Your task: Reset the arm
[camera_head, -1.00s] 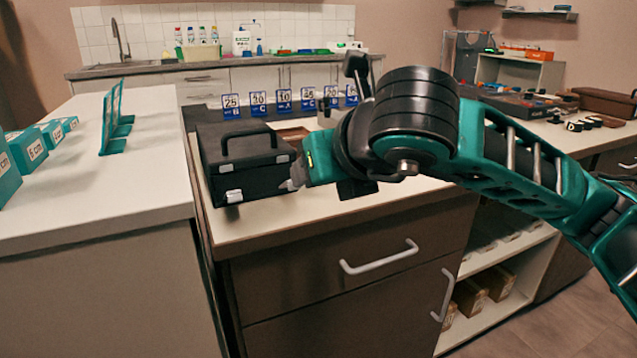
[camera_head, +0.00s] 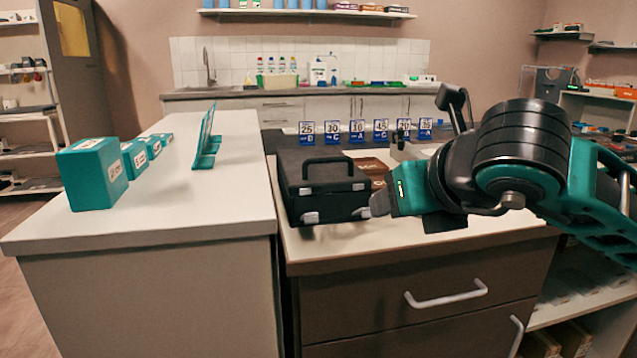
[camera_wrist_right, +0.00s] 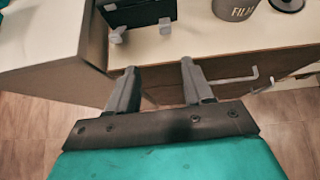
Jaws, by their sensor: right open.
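My right arm comes in from the right in the head view, over the brown cabinet's countertop. My right gripper (camera_head: 376,203) shows edge-on there, its fingertip near the front right corner of the black case (camera_head: 320,184). In the right wrist view the two grey fingers (camera_wrist_right: 160,84) stand apart with nothing between them, over the cabinet's front edge. The black case (camera_wrist_right: 138,12) shows at the top of that view, apart from the fingers. My left gripper is not in view.
A white counter (camera_head: 150,222) with teal boxes (camera_head: 92,174) and teal stands (camera_head: 207,140) is at the left. Numbered blue cards (camera_head: 357,131) stand behind the case. A can labelled FILM (camera_wrist_right: 235,8) is on the countertop. Drawer handles (camera_head: 446,296) stick out in front.

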